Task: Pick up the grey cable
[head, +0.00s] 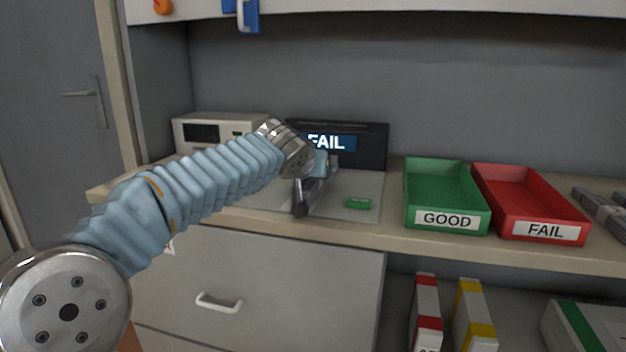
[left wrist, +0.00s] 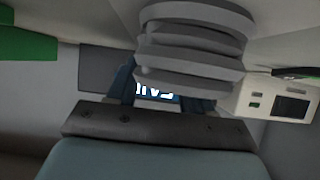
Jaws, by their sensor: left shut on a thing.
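My left gripper (head: 312,188) reaches over the bench mat in front of the black display. It is shut on the grey cable, a thick bundle of stacked grey loops (left wrist: 195,45) that fills the upper middle of the left wrist view. The cable also shows in the head view (head: 303,205) as a dark grey shape at the jaws, partly hidden by the gripper. The blue finger parts show on either side below the loops in the left wrist view. Whether the cable touches the mat is hard to tell. My right gripper is not in view.
The display (head: 372,145) reads FAIL. A beige device (head: 190,122) stands behind my arm. A small green piece (head: 359,203) lies on the mat (head: 370,183). A green GOOD tray (head: 447,218) and a red FAIL tray (head: 545,230) stand right. Grey ribbed items (head: 600,207) lie far right.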

